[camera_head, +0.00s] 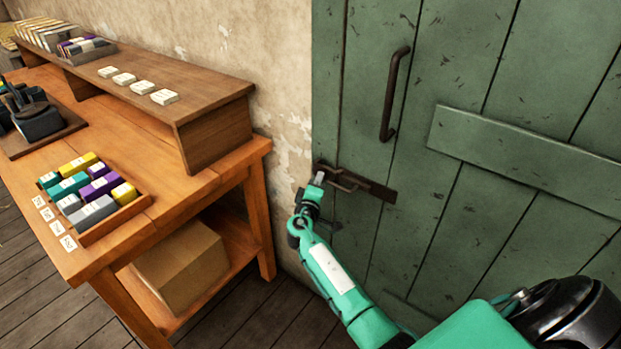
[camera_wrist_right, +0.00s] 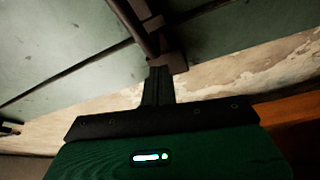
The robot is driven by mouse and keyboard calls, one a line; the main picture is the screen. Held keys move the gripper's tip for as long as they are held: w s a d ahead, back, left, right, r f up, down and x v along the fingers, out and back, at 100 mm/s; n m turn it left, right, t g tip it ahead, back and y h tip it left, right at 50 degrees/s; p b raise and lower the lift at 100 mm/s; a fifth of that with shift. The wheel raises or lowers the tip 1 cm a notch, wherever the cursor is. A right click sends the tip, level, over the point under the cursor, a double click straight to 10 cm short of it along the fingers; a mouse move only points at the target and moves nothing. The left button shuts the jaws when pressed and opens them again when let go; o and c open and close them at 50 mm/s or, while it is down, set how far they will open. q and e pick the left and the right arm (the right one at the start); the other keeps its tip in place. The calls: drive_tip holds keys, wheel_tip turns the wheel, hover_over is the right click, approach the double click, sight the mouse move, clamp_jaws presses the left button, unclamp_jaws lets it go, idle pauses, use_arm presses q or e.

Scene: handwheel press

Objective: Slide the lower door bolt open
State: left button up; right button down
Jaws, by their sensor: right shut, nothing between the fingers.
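The lower door bolt (camera_head: 375,189) is a dark rusty metal bar on a plate, set across the left edge of the green door (camera_head: 440,215). My right gripper (camera_head: 319,178) is at the left end of the bolt, by the door's edge. Its fingers are shut with nothing between them. In the right wrist view the shut fingers (camera_wrist_right: 158,82) point at the dark bolt hardware (camera_wrist_right: 162,50). I cannot tell whether they touch it. My left gripper is not in view.
A dark door handle (camera_head: 393,95) is above the bolt. At the left stands a wooden workbench (camera_head: 140,240) with a raised shelf (camera_head: 200,105) and a tray (camera_head: 118,215) of coloured blocks. A cardboard box (camera_head: 182,265) is underneath. The plaster wall lies between bench and door.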

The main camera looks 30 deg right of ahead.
sight(338, 187)
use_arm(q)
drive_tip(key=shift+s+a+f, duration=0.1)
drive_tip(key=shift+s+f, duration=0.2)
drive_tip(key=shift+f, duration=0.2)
use_arm(e)
drive_tip(key=shift+s+d+f, duration=0.2)
drive_tip(key=shift+s+d, duration=0.05)
drive_tip(key=shift+s, duration=0.25)
drive_tip(key=shift+s+d, duration=0.1)
drive_tip(key=shift+s, duration=0.2)
drive_tip(key=s, duration=0.1)
drive_tip(key=s+d, duration=0.1)
drive_tip(key=s, duration=0.1)
drive_tip(key=s+d, duration=0.1)
drive_tip(key=shift+s+b, duration=0.3)
drive_tip(key=shift+b, duration=0.05)
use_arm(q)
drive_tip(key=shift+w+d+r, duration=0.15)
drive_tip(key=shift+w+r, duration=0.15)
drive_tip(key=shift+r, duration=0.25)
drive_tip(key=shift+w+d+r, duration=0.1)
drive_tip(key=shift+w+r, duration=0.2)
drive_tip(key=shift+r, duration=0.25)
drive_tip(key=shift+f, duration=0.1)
use_arm(e)
drive_tip(key=shift+w, duration=0.1)
